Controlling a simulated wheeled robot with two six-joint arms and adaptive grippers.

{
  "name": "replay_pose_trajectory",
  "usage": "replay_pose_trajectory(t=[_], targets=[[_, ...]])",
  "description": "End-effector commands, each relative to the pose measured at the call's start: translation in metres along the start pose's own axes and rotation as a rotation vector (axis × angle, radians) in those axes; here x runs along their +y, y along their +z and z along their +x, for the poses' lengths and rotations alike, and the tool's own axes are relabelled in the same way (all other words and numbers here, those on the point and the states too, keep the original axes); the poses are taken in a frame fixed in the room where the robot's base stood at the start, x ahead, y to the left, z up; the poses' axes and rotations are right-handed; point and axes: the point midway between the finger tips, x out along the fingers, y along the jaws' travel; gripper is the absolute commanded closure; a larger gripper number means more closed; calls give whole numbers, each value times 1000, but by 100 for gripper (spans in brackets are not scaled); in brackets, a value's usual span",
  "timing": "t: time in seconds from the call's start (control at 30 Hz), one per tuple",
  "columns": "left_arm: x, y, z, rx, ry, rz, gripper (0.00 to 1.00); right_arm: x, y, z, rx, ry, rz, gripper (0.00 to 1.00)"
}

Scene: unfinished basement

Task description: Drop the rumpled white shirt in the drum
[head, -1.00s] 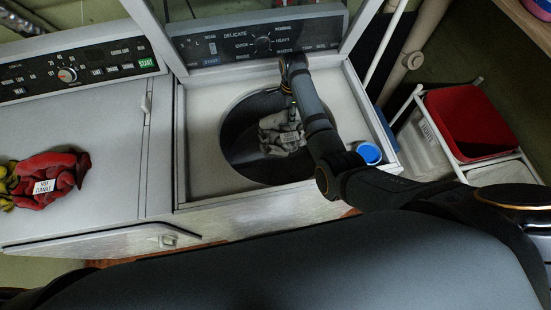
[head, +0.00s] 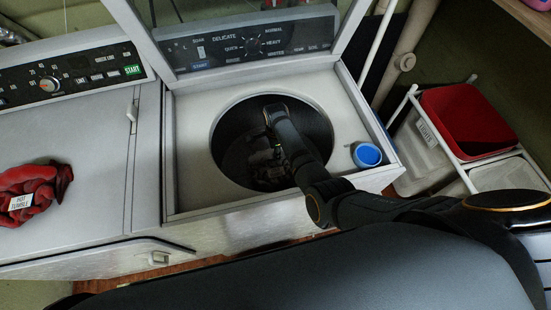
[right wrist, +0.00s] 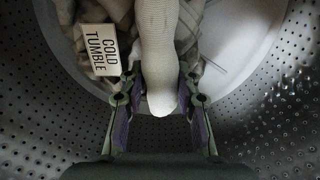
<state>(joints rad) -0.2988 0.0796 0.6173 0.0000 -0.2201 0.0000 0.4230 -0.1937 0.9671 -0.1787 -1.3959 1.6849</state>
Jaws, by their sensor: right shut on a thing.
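The drum (head: 226,122) is the perforated metal tub of the open top-loading washer; its holed wall fills the right wrist view (right wrist: 262,128). My right arm reaches down through its round opening. My right gripper (right wrist: 160,82) is inside the drum, shut on the rumpled white shirt (right wrist: 158,45). A pale fold of the shirt sits between the two fingers. A label reading COLD TUMBLE (right wrist: 97,50) shows on the shirt. In the head view the shirt (head: 266,168) is a dim grey bundle in shadow under the gripper, partly hidden by the arm. My left gripper is not in view.
A red garment with a label (head: 35,190) lies on the dryer (head: 90,205) at left. A blue cap or cup (head: 367,155) sits at the washer's right front corner. The raised lid (head: 240,40) stands behind the opening. A rack with a red bin (head: 468,120) stands at right.

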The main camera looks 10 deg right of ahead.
Motion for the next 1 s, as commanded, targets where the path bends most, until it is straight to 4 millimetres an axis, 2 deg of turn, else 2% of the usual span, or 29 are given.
replay_pose_trajectory(t=[0.1,0.23,0.47,0.97,1.0], targets=[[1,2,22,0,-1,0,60,1,0,22,0,1,0,100],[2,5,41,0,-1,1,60,0,0,39,0,0,0,100],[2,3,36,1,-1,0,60,0,0,34,0,1,0,100],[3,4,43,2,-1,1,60,1,0,47,0,2,0,100],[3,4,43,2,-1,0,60,1,0,47,0,2,0,67]])
